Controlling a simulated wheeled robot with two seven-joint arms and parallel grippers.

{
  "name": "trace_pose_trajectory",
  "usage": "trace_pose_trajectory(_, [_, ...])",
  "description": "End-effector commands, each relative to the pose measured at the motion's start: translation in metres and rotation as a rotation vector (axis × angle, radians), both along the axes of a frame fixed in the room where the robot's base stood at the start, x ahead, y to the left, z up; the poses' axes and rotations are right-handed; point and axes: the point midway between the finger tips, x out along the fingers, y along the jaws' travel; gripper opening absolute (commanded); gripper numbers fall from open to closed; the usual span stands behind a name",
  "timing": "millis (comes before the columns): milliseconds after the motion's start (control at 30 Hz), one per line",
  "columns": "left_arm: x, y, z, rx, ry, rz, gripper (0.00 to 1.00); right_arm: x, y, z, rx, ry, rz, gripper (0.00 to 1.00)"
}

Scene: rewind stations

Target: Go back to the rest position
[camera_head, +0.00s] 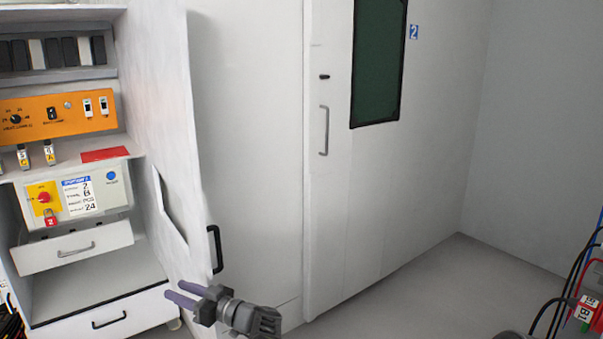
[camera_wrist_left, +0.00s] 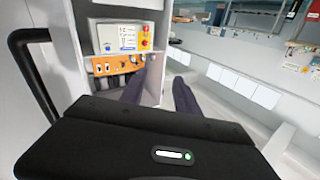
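My left gripper (camera_head: 175,290) is at the bottom of the head view, in front of the lower right side of a white cabinet (camera_head: 160,120). Its two purple-grey fingers point left and stand apart, with nothing seen between them. In the left wrist view the gripper (camera_wrist_left: 159,85) also shows two spaced fingers beyond its dark body, with the cabinet's panels behind. I cannot tell how near the fingertips are to the cabinet side.
The cabinet holds an orange switch panel (camera_head: 60,112), a control box (camera_head: 75,196) with a red padlock (camera_head: 50,218), and a pulled-out drawer (camera_head: 75,247). A black side handle (camera_head: 215,249) is near my left gripper. A closed door (camera_head: 335,220) stands behind. Cables (camera_head: 570,280) are at right.

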Motion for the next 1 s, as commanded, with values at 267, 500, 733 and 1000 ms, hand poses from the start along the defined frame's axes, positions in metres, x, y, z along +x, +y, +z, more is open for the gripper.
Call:
trace_pose_trajectory(267, [-0.049,0.078,-0.141,-0.163,0.315,-0.216,0.38,0.000,0.000,0.029,0.000,0.000,-0.001,0.36])
trace_pose_trajectory(500, [-0.165,0.001,-0.277,-0.610,0.618,-0.519,0.38,0.000,0.000,0.049,0.001,0.001,-0.002,0.36])
trace_pose_trajectory(733, [-0.303,-0.126,-0.304,-1.045,0.845,-0.755,0.38,0.000,0.000,0.065,0.001,0.001,-0.003,0.36])
trace_pose_trajectory(1000, [-0.427,-0.221,-0.264,-1.356,1.040,-0.938,0.38,0.000,0.001,0.075,0.001,0.002,-0.002,0.36])
